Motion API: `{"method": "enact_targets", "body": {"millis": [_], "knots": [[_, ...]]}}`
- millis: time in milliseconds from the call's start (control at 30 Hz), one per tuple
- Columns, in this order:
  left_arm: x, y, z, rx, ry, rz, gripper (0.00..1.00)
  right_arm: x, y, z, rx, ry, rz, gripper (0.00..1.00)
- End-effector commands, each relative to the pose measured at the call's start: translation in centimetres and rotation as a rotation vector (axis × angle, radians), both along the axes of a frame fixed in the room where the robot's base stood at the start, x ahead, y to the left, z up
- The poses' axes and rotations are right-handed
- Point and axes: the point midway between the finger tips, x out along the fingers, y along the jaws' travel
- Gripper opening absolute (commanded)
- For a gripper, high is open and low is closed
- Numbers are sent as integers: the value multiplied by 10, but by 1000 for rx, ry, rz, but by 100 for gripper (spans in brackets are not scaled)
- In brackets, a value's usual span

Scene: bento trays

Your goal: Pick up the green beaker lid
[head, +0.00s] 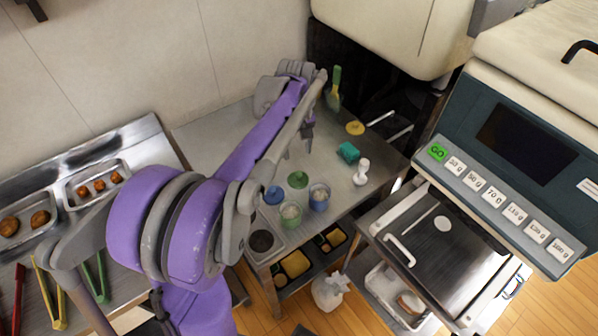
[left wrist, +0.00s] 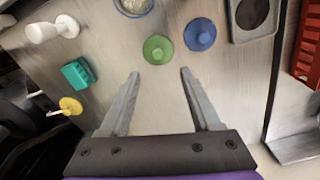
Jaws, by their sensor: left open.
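The green beaker lid (head: 298,179) lies on the metal table. It is a round green disc with a small knob, and it also shows in the left wrist view (left wrist: 158,49), just beyond the fingertips. My left gripper (left wrist: 158,72) is open and empty, its two fingers on either side of the line to the lid and short of it. In the head view my left arm reaches over the table and its gripper (head: 308,135) is behind the lid. A blue lid (head: 274,195) lies close beside the green one, also seen in the left wrist view (left wrist: 200,34). My right gripper is not in view.
Two beakers (head: 319,197) (head: 291,211) stand near the lids. A teal sponge (head: 348,152), a white pestle-like item (head: 361,172) and a yellow lid (head: 355,128) are to the right. A dark-filled tray (head: 263,241) sits at the front edge. A machine with buttons (head: 520,150) stands at right.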

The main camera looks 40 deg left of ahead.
Motion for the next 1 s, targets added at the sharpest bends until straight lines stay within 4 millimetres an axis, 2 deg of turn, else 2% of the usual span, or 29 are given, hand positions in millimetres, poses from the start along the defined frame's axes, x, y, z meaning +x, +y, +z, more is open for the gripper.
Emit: {"method": "enact_targets", "body": {"millis": [167, 400, 667, 900, 1000], "knots": [[3, 5, -6, -4, 9, 21, 64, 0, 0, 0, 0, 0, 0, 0], [3, 5, -43, -4, 9, 21, 64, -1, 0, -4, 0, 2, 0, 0], [3, 4, -64, -4, 9, 21, 64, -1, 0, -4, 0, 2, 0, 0], [5, 3, -99, -4, 9, 21, 64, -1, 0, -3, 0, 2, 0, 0], [5, 3, -108, -4, 9, 21, 64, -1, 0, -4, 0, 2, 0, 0]]}}
